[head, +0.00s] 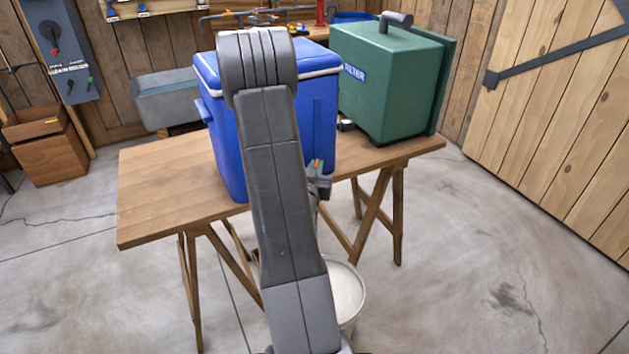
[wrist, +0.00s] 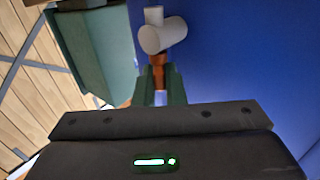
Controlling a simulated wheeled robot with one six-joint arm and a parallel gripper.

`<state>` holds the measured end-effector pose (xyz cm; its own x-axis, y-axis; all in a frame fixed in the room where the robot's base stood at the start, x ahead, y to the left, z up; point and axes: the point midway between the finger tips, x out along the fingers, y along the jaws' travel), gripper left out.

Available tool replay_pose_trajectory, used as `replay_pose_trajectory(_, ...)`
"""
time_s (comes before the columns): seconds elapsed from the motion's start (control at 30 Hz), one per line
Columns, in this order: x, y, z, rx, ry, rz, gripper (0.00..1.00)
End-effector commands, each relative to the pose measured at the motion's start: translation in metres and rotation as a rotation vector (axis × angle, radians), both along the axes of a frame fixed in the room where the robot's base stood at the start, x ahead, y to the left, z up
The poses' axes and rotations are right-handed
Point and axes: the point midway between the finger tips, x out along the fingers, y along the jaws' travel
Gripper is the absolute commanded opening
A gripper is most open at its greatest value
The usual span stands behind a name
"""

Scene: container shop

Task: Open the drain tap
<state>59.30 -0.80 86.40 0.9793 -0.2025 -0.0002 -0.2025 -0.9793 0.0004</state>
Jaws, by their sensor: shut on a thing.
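The blue cooler (head: 322,110) with a white-edged lid stands on the wooden table. In the wrist view its blue wall (wrist: 235,60) fills the right side. The drain tap (wrist: 163,36) is a pale, round-ended body by that wall, with an orange-brown lever (wrist: 158,70) below it in the picture. My gripper (wrist: 160,86) is shut on the lever, its dark green fingers on either side. In the head view my gripper (head: 319,180) is at the cooler's lower front, partly behind my arm. The tap cannot be made out clearly there.
A white bucket (head: 350,290) stands on the floor below the table's front edge, partly hidden by my arm. A green filter box (head: 390,85) stands right of the cooler. The table's left end (head: 160,200) is bare. The floor at right is clear.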

Motion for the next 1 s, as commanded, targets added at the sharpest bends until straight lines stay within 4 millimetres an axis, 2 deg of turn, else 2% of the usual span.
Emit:
replay_pose_trajectory(0.03, -0.0010, -0.0029, -0.0084, 0.000, -0.004, 0.032, 0.00)
replay_pose_trajectory(0.6, -0.0006, -0.0103, -0.0054, -0.001, -0.001, 0.422, 0.00)
replay_pose_trajectory(1.0, 0.0013, -0.0119, -0.0016, 0.001, 0.001, 0.626, 0.00)
